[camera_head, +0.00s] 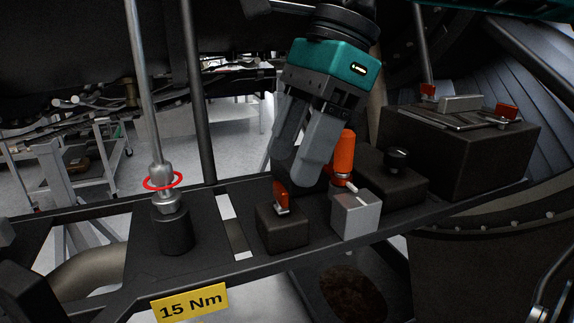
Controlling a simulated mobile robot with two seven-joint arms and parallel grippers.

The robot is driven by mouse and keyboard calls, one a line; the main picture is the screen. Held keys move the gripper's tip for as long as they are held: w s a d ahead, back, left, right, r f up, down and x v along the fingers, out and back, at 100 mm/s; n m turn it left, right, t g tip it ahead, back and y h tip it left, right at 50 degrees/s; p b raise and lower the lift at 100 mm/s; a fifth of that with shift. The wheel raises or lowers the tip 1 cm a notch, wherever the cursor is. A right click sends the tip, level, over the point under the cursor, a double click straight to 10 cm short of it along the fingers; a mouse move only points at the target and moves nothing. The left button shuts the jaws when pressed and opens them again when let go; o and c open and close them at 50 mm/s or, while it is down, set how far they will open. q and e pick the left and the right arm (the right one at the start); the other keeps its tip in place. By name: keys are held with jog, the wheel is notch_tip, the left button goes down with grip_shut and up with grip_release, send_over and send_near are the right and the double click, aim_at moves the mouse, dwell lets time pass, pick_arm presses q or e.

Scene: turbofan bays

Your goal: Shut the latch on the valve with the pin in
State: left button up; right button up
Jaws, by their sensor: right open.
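My right gripper (296,170) comes down from the top, teal with grey fingers. It is open, and I see nothing between its fingers. Below it, a dark block (281,228) on the shelf carries a small raised red tab (281,194). To the right, a light grey block (356,216) has a thin pale rod (353,188) over its top. An orange handle (344,151) stands upright behind it, partly hidden by the gripper. I cannot tell which part is the valve with the pin in. My left gripper is not in view.
A large dark box (455,155) at the right has red tabs (506,112) on top. A dark block with a black knob (397,160) stands before it. A metal rod fitting with a red ring (163,181) rises at the left. The shelf's front bears a yellow "15 Nm" label (190,303).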

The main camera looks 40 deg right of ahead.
jog(key=p+v, duration=0.1)
jog(key=v, duration=0.8)
jog(key=shift+r, duration=0.25)
jog(key=shift+f, duration=0.1)
